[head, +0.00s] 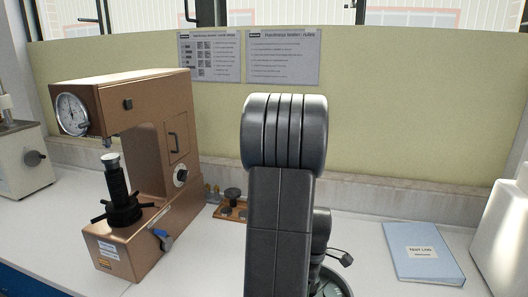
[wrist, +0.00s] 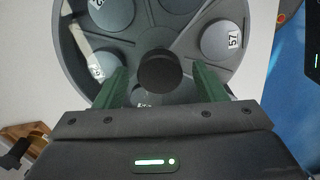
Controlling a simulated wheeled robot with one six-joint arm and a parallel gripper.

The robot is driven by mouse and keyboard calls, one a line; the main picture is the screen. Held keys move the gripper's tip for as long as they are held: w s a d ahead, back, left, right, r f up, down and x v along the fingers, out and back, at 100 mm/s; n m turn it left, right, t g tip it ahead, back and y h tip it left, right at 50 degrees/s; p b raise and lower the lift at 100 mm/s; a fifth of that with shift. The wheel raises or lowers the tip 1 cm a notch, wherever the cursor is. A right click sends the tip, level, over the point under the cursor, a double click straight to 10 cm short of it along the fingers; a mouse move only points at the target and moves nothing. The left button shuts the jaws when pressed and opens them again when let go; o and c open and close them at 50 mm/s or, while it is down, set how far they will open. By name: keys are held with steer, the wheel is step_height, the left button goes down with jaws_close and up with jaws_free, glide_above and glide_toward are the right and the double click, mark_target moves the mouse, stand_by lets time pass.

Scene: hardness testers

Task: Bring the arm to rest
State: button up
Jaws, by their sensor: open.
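My arm (head: 283,180) stands upright in the middle of the head view and hides my gripper there. In the wrist view my gripper (wrist: 160,74) is open, its two green fingers spread with a gap on each side of a dark round knob (wrist: 160,72). The knob is at the middle of a round grey tray (wrist: 72,62) divided into sections, holding several grey discs, some with numbers such as 57 (wrist: 221,41). I cannot tell how far the fingertips are above the tray. In the head view only part of a round thing shows beside my arm.
A copper-coloured hardness tester (head: 160,130) with a dial stands left on the white bench. A blue folder (head: 423,253) lies right, next to a white machine (head: 505,235). Another tester (head: 22,160) is far left.

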step_height(320, 180, up, 14)
step_height(320, 180, down, 14)
steer(key=shift+r, duration=0.1)
steer(key=m+p, duration=0.1)
steer(key=m, duration=0.4)
steer(key=shift+m, duration=0.4)
steer(key=shift+m+p, duration=0.75)
steer(key=shift+m, duration=1.85)
